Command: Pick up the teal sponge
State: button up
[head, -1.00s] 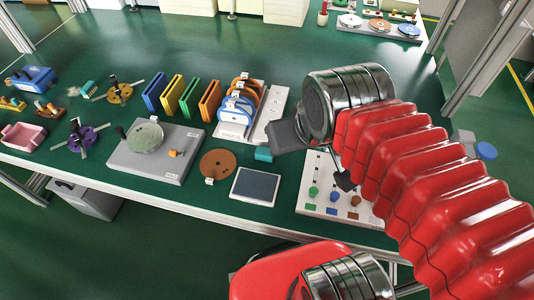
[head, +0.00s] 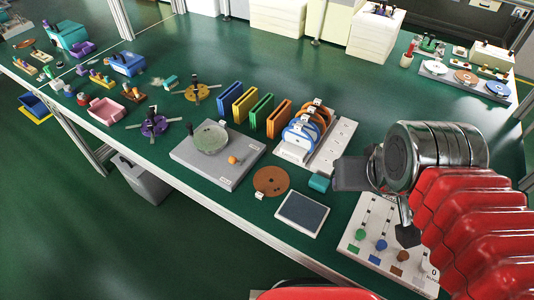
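A small teal block (head: 319,182), which looks like the teal sponge, lies on the green bench between the white rack and the dark grey plate. My gripper (head: 380,206) is to the right of it and appears raised above the bench. Its two dark fingers are spread apart with nothing between them. The block is clear of the fingers and in full view. Another small teal item (head: 170,82) lies farther back to the left, and its kind is hard to tell.
A white rack (head: 328,146) with blue and orange rings stands behind the block. A brown disc (head: 270,181) and a dark grey plate (head: 302,212) lie to its left and front. A white board (head: 352,240) with coloured knobs lies below my gripper.

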aim_at(319, 182)
jog(key=z, duration=0.05)
jog(key=k, duration=0.5)
jog(key=u, duration=1)
jog(key=i, duration=0.7)
jog(key=u, duration=0.25)
